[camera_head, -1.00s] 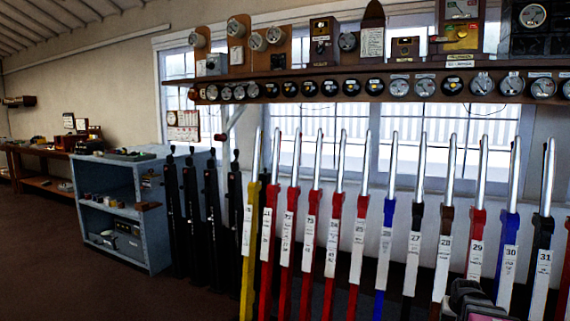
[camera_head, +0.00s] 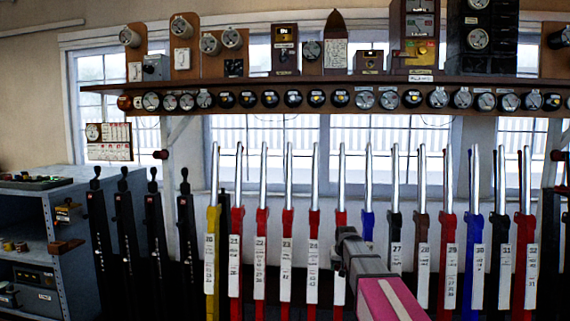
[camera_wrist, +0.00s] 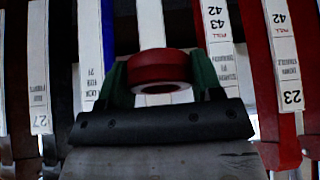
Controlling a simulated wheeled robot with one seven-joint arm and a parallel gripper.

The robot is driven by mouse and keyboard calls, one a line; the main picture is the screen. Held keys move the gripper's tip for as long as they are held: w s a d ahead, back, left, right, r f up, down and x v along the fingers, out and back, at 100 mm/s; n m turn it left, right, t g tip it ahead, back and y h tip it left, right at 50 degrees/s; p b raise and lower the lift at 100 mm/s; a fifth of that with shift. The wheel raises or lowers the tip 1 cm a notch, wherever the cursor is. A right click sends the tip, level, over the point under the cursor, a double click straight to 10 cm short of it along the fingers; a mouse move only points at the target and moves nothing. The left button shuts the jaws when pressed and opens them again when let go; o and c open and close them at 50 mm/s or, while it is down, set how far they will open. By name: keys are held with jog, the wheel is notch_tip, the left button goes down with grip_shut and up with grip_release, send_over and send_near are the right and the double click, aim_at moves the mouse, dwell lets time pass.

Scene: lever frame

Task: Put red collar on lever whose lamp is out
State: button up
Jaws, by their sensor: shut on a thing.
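The red collar (camera_wrist: 162,68), a short ring with a pale inner edge, is held between the green fingers of my gripper (camera_wrist: 162,78) in the wrist view. My gripper is shut on it. In the head view my gripper end (camera_head: 345,240) stands before the lever row and hides part of a red lever between 24 and the blue one; the collar cannot be made out there. The levers have steel handles: yellow 20 (camera_head: 211,250), red 24 (camera_head: 313,255), blue (camera_head: 368,225), black 27 (camera_head: 395,225), brown 28 (camera_head: 421,250), red 29 (camera_head: 450,255). I cannot tell which lamp is out.
A shelf (camera_head: 300,82) with round dials (camera_head: 270,99) and instrument boxes runs above the levers. Several black levers (camera_head: 128,240) stand at left, beside a blue-grey cabinet (camera_head: 48,180). The levers stand close together with narrow gaps.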

jog(key=w+a+r, duration=0.5)
jog(key=w+r, duration=0.3)
jog(key=r, duration=0.2)
jog(key=n+g+y, duration=0.1)
jog(key=n+g, duration=0.1)
send_near(290, 142)
jog(key=s+a+f, duration=0.2)
jog(key=s+f, duration=0.1)
jog(key=s, duration=0.2)
jog(key=shift+w+d+f, duration=0.1)
jog(key=shift+w+f, duration=0.35)
jog(key=shift+w, duration=1.05)
jog(key=shift+w+d+f, duration=0.1)
jog(key=shift+w+f, duration=0.35)
jog(key=shift+w, duration=1.1)
jog(key=shift+w+d+f, duration=0.1)
jog(key=shift+w+f, duration=0.4)
jog(key=shift+w, duration=1)
jog(key=shift+s+f, duration=0.2)
jog(key=shift+f, duration=0.8)
jog(key=shift+s+f, duration=0.2)
jog(key=shift+f, duration=0.75)
jog(key=shift+s+f, duration=0.2)
jog(key=shift+f, duration=0.8)
jog(key=o, duration=1.1)
